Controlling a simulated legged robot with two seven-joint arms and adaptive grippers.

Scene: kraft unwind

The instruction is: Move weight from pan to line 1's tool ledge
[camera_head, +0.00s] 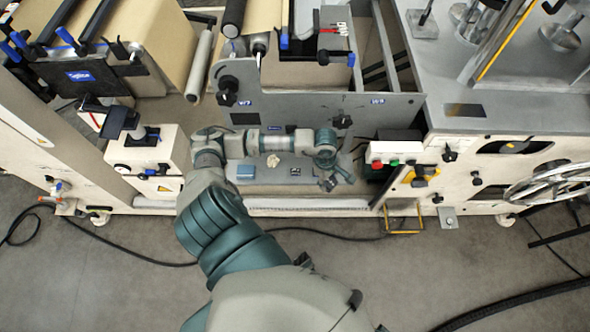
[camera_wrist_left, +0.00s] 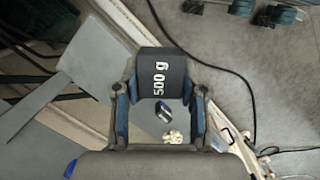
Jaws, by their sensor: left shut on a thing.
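My left gripper (camera_head: 330,176) is over the grey shelf (camera_head: 258,188) at the front of the machine in the head view. In the left wrist view the gripper (camera_wrist_left: 160,92) is shut on a dark block-shaped weight (camera_wrist_left: 161,75) marked "500 g", with a finger on each side. In the head view the arm and fingers largely hide the weight. I cannot tell for sure whether the weight touches anything below it. A flat grey plate (camera_wrist_left: 88,62) shows left of the weight in the wrist view; I cannot tell whether it is the pan. My right gripper is not in view.
On the shelf are a blue block (camera_head: 245,172), a crumpled cream piece (camera_head: 273,160) and a small dark item (camera_head: 295,171). A grey upright panel (camera_head: 290,105) with black knobs stands behind. A button box (camera_head: 392,152) is to the right. Cables lie on the floor.

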